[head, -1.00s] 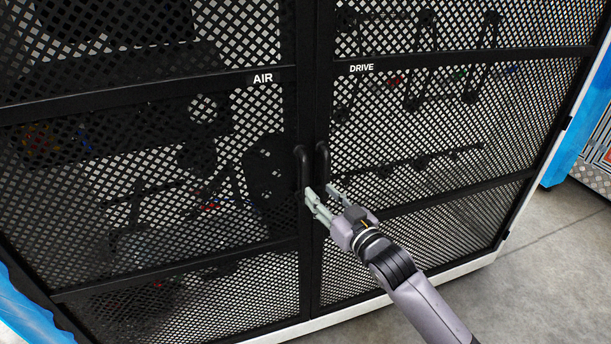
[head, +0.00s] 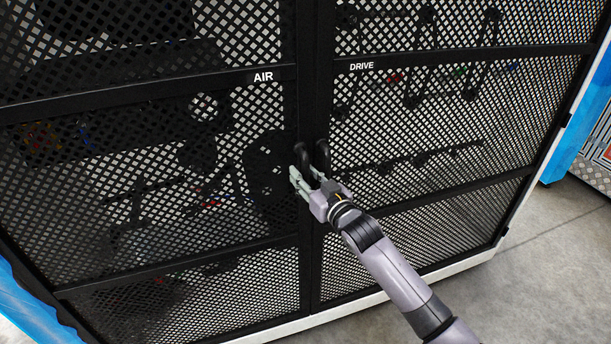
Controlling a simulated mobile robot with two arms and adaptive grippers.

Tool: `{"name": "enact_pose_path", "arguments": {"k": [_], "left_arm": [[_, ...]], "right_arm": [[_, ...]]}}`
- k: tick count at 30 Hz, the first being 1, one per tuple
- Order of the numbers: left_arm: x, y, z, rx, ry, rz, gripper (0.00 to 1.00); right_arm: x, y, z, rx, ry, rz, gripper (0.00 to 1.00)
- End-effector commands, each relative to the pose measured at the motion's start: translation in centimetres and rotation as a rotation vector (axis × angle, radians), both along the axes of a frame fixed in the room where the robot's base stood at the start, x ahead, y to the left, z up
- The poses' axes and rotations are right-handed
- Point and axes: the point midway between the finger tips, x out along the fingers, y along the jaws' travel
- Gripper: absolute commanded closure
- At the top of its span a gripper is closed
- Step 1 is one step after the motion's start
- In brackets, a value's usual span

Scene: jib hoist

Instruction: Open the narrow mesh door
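Two black mesh doors close the cabinet side by side. The left one is marked AIR (head: 170,92); the right one, marked DRIVE (head: 440,62), looks the narrower. Both look shut. Each has a dark upright bar handle beside the middle seam: the AIR handle (head: 300,153) and the DRIVE handle (head: 322,156). My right gripper (head: 303,174) is at the lower part of the handles, its pale fingers apart, seemingly one to each side of the AIR handle. The fingers partly hide the handles' lower ends; I cannot tell whether they touch. My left gripper is out of view.
Dark tools and parts hang behind the mesh. A white sill (head: 350,308) runs under the doors. Grey floor (head: 545,260) lies open at the lower right. A blue unit (head: 590,125) stands beyond the cabinet's right side, and a blue panel (head: 25,310) shows at the lower left.

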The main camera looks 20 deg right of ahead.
Motion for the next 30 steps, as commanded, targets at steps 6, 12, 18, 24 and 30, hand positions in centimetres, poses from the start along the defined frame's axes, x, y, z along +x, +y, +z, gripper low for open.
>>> {"name": "enact_pose_path", "arguments": {"k": [6, 12, 18, 24, 30], "left_arm": [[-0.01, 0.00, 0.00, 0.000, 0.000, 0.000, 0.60], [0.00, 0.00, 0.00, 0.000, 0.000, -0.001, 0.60], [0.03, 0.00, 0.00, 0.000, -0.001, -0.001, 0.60], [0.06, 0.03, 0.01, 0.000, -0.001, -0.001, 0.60], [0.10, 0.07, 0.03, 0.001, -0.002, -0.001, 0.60]], "right_arm": [[-0.02, -0.01, -0.01, 0.000, 0.000, 0.000, 0.87], [-0.03, -0.02, -0.01, 0.000, 0.000, 0.000, 1.00], [-0.03, -0.02, -0.02, 0.000, 0.000, 0.000, 1.00], [-0.03, -0.01, -0.02, 0.000, 0.000, 0.000, 1.00], [-0.04, 0.02, -0.02, 0.000, 0.001, 0.000, 1.00]]}}
